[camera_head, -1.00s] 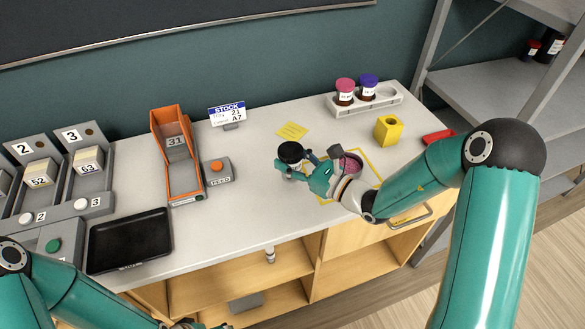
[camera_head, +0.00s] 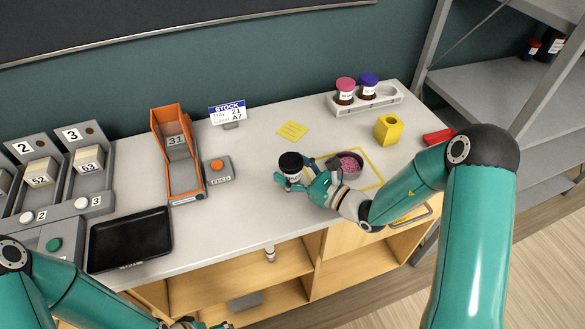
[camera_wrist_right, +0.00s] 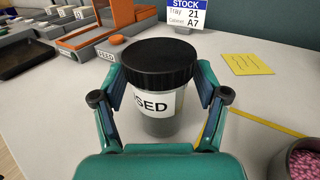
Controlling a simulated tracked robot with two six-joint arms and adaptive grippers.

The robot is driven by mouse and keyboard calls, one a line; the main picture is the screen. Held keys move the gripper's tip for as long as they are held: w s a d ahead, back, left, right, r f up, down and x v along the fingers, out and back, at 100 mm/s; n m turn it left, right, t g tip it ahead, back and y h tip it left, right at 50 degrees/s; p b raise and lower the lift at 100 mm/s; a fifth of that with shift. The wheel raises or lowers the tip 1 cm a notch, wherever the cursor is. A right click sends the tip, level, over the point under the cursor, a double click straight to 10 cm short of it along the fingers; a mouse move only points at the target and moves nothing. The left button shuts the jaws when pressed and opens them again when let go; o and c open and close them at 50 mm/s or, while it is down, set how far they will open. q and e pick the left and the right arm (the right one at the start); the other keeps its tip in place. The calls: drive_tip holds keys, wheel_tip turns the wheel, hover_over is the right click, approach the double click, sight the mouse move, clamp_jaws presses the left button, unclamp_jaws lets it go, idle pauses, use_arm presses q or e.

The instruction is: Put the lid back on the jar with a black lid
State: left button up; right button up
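The jar (camera_head: 292,177) stands upright on the bench, with a "...SED" label in the right wrist view (camera_wrist_right: 158,110). Its black lid (camera_head: 290,161) sits level on top, and the lid (camera_wrist_right: 158,62) hides the rim. My right gripper (camera_wrist_right: 159,88) has its fingers spread on both sides of the jar just below the lid, with a gap between the pads and the jar body. In the head view the right gripper (camera_head: 303,182) comes from the right, low beside the jar. My left gripper (camera_head: 188,324) is cut off at the bottom edge.
A grey bowl of pink pellets (camera_head: 350,166) stands right of the jar inside a yellow outline. A rack (camera_head: 383,101) with two jars, a yellow block (camera_head: 388,129) and a red item (camera_head: 438,136) lie farther back. An orange chute (camera_head: 182,165) and black tray (camera_head: 130,240) are left.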

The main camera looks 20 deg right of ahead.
drive_tip(key=shift+r, duration=0.1)
drive_tip(key=b+v, duration=0.2)
drive_tip(key=v, duration=0.8)
drive_tip(key=shift+s+d, duration=0.2)
drive_tip(key=shift+d, duration=0.15)
drive_tip(key=shift+s+d+b, duration=0.3)
drive_tip(key=shift+s+b, duration=0.05)
drive_tip(key=shift+s, duration=0.25)
